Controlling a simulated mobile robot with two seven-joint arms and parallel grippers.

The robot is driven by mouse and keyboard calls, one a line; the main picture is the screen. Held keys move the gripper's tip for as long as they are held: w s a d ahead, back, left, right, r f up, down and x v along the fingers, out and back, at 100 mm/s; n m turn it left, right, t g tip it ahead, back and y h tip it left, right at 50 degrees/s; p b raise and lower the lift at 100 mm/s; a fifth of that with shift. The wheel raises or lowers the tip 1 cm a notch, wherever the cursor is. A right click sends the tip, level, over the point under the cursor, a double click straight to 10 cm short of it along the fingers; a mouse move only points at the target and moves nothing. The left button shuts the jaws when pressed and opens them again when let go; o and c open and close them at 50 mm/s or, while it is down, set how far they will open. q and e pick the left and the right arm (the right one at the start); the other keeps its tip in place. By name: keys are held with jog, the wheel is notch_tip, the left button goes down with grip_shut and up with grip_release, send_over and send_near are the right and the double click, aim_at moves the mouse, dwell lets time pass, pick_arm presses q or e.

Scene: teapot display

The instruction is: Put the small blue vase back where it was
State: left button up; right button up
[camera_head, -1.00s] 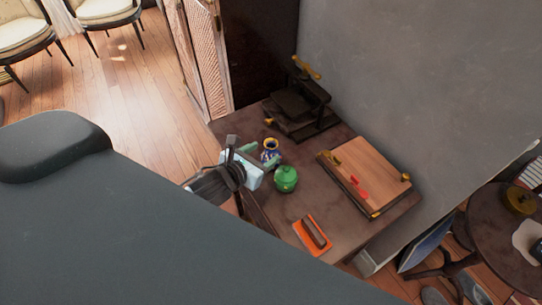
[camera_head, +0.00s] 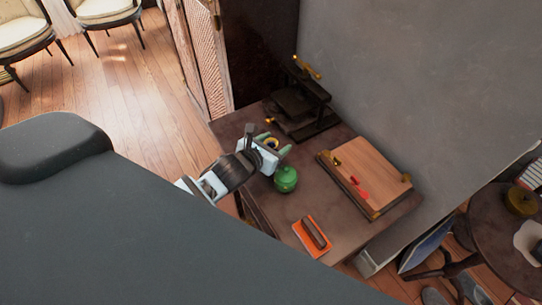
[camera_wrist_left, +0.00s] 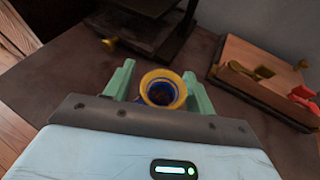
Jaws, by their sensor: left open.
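The small blue vase (camera_wrist_left: 164,92) has a yellow rim and stands on the dark table (camera_head: 262,203). In the left wrist view its mouth shows between the two green fingers of my left gripper (camera_wrist_left: 158,88). The fingers are open, one on each side of the vase; the right finger looks very close to it. The vase's lower body is hidden. My right gripper is not in view.
A green lidded pot (camera_head: 286,179) stands just beside my left gripper. A dark press (camera_head: 298,108) is behind the vase. A wooden board with brass fittings (camera_head: 366,172) lies at the right. An orange pad with a brown block (camera_head: 312,236) lies at the front.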

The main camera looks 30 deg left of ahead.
pick_arm(q)
grip_shut()
dwell(0.3)
notch_tip(320, 180, up, 9)
jog(key=shift+f+p, duration=0.15)
jog(key=shift+p, duration=0.55)
jog(key=shift+r, duration=0.7)
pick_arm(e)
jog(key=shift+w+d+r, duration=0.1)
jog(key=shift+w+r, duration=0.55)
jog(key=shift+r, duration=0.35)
